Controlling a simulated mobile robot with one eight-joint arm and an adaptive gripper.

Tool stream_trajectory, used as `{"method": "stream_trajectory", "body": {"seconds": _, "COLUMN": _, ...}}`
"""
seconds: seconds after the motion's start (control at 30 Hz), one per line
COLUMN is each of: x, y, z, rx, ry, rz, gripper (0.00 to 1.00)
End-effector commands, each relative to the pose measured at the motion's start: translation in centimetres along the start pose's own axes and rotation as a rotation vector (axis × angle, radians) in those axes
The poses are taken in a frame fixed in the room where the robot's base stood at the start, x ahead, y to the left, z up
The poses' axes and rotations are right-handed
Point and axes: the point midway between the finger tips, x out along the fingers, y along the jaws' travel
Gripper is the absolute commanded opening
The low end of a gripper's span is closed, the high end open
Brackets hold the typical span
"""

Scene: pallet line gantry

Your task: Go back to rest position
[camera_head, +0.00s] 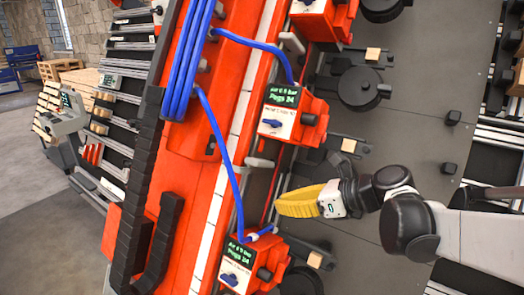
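My gripper (284,207), with ribbed yellow fingers on a white and dark wrist, is right of centre, at the end of my white and black arm. It points left toward the red machine (215,210). The fingers show as one yellow shape from the side, so I cannot tell whether they are apart. No held object shows. The gripper appears between two red units, the middle unit (292,117) above it and the lower unit (250,265) below-left. I cannot tell whether it touches anything.
Blue hoses (195,60) run down the red machine to the units. Dark discs (360,88) and small wooden blocks (373,54) sit right of it. A grey console (65,115) stands at left. Grey floor (35,215) is open at lower left.

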Motion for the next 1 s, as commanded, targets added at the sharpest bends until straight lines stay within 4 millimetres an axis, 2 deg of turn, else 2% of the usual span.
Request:
{"method": "stream_trajectory", "body": {"seconds": 0.03, "x": 0.1, "y": 1.6, "z": -2.2, "rx": -0.166, "ry": 0.073, "rz": -0.018, "gripper": 0.00}}
{"method": "stream_trajectory", "body": {"seconds": 0.2, "x": -2.0, "y": 5.7, "z": -9.9, "rx": -0.924, "ry": 0.402, "rz": -0.007, "gripper": 0.00}}
{"method": "stream_trajectory", "body": {"seconds": 0.3, "x": -4.2, "y": 7.1, "z": -14.3, "rx": -1.375, "ry": 0.599, "rz": 0.084, "gripper": 0.00}}
{"method": "stream_trajectory", "body": {"seconds": 0.4, "x": -6.3, "y": 7.9, "z": -17.8, "rx": -1.763, "ry": 0.768, "rz": 0.217, "gripper": 0.00}}
{"method": "stream_trajectory", "body": {"seconds": 0.5, "x": -8.0, "y": 8.2, "z": -20.1, "rx": -2.048, "ry": 0.891, "rz": 0.356, "gripper": 0.00}}
{"method": "stream_trajectory", "body": {"seconds": 0.6, "x": -9.1, "y": 8.3, "z": -21.3, "rx": -2.222, "ry": 0.968, "rz": 0.461, "gripper": 0.00}}
{"method": "stream_trajectory", "body": {"seconds": 0.7, "x": -9.6, "y": 8.3, "z": -21.7, "rx": -2.299, "ry": 1.002, "rz": 0.516, "gripper": 0.00}}
{"method": "stream_trajectory", "body": {"seconds": 1.0, "x": -9.8, "y": 8.2, "z": -21.7, "rx": -2.312, "ry": 1.007, "rz": 0.526, "gripper": 0.00}}
